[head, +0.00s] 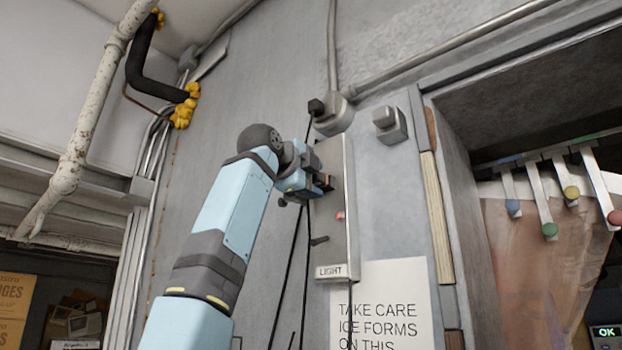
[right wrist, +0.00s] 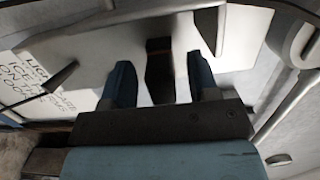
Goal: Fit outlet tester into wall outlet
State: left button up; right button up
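My right gripper (head: 323,184) is at the tall grey panel (head: 349,215) on the wall. Its blue fingers (right wrist: 160,78) stand apart in the right wrist view. A dark block (right wrist: 160,80) shows between them, with pale gaps on both sides. I cannot tell whether this block is the outlet tester or part of the panel. No outlet tester can be made out for sure, and the arm and gripper hide part of the panel. A grey box (head: 390,125) is on the wall right of the panel; its face is too small to identify as the outlet. My left gripper is not in view.
A black plug (head: 316,107) with a hanging cord is above the gripper. A small lever (head: 319,240) sticks out below it, above a LIGHT label (head: 331,272). A paper sign (head: 385,305) is lower right. The doorway with strip curtain (head: 540,255) is at the right.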

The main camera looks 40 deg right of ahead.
jog(key=o, duration=0.6)
jog(key=shift+a, duration=0.2)
jog(key=shift+a, duration=0.1)
jog(key=w+v, duration=0.1)
jog(key=v, duration=0.5)
jog(key=shift+s+a, duration=0.15)
jog(key=shift+a, duration=0.25)
dwell(0.4)
dwell(0.4)
jog(key=b+v, duration=0.4)
jog(key=v, duration=1)
jog(key=shift+d, duration=0.1)
